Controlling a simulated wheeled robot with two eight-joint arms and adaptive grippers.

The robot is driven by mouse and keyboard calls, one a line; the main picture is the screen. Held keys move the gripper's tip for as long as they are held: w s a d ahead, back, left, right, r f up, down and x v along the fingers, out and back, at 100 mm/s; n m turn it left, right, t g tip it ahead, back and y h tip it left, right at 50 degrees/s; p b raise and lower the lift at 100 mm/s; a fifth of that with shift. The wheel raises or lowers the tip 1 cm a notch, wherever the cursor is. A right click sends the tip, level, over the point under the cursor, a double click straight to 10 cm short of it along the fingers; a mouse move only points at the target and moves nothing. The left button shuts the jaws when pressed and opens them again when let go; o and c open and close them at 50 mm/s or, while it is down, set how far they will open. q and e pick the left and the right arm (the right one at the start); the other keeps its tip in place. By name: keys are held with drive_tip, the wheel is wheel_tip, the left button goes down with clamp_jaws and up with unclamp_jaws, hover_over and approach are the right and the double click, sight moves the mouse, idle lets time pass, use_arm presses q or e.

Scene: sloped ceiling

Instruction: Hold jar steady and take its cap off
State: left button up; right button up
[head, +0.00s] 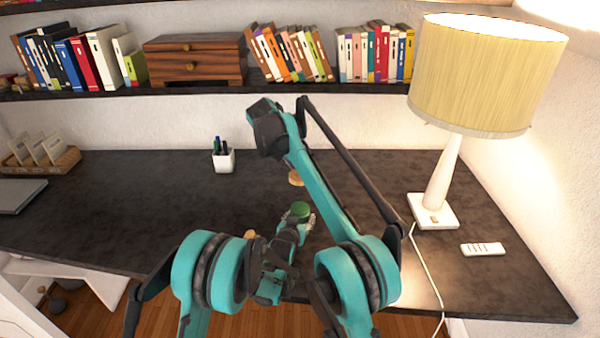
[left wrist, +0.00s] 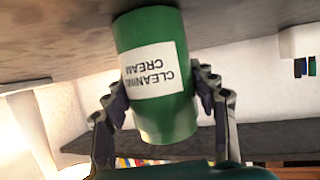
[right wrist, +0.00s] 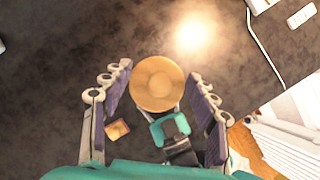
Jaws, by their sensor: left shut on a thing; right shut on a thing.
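My left gripper (left wrist: 160,88) is shut around the jar's sides. The round tan cap (right wrist: 158,83) sits between the fingers of my right gripper (right wrist: 160,76), which is shut on it. In the head view the cap (head: 296,178) is apart from the jar, above it. My right gripper's fingers are mostly hidden there by my arm. The cap hides the jar in the right wrist view.
A small tan object (right wrist: 117,130) lies near the desk's front edge, left of the jar. A pen cup (head: 223,160) stands behind. A lamp (head: 436,190) with a cord and a white remote (head: 482,249) are at right. The desk's left middle is clear.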

drive_tip(key=shift+r, duration=1.45)
use_arm(q)
drive_tip(key=o, duration=1.4)
drive_tip(key=shift+o, duration=0.2)
drive_tip(key=v, duration=1.2)
use_arm(e)
drive_tip(key=shift+f, duration=0.1)
